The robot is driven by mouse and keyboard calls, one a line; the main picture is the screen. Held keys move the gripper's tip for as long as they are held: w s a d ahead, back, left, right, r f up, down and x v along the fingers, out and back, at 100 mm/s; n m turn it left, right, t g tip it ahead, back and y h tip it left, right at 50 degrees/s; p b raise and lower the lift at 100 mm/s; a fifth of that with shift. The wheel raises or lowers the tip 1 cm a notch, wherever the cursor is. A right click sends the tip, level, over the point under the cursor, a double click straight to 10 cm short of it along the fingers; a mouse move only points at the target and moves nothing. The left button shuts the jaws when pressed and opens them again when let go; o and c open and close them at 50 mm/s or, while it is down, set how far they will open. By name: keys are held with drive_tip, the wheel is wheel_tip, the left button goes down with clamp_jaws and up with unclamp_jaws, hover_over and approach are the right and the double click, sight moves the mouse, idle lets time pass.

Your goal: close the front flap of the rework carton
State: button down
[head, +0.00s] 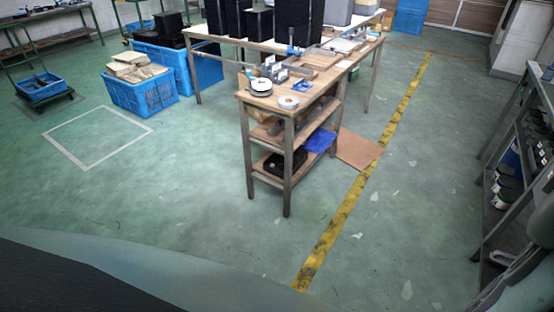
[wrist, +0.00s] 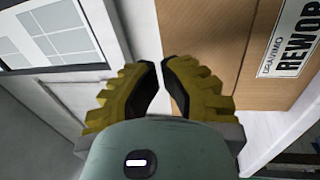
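The brown rework carton (wrist: 262,75) fills the upper right of the wrist view. It carries a white label (wrist: 293,38) reading "REWOR", cut off by the frame edge. A dark seam or edge runs down the cardboard left of the label, with another brown panel (wrist: 200,38) beyond it. I cannot tell which part is the flap or how far it stands open. My gripper (wrist: 160,62) has yellow ribbed fingers, with the tips drawn nearly together and nothing visible between them. The tips appear in front of the carton's left edge; contact cannot be told. The carton is not identifiable in the head view.
A wooden shelf cart (head: 290,125) stands mid-room beside a long workbench (head: 225,40). Blue crates (head: 150,95) are at left. A dark shelf rack (head: 510,160) stands at right. A flat brown sheet (head: 357,150) lies by the yellow floor line (head: 350,195). The front floor is clear.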

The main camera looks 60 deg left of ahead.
drive_tip(key=shift+p+x, duration=0.45)
drive_tip(key=shift+x, duration=1.35)
drive_tip(key=shift+r, duration=0.1)
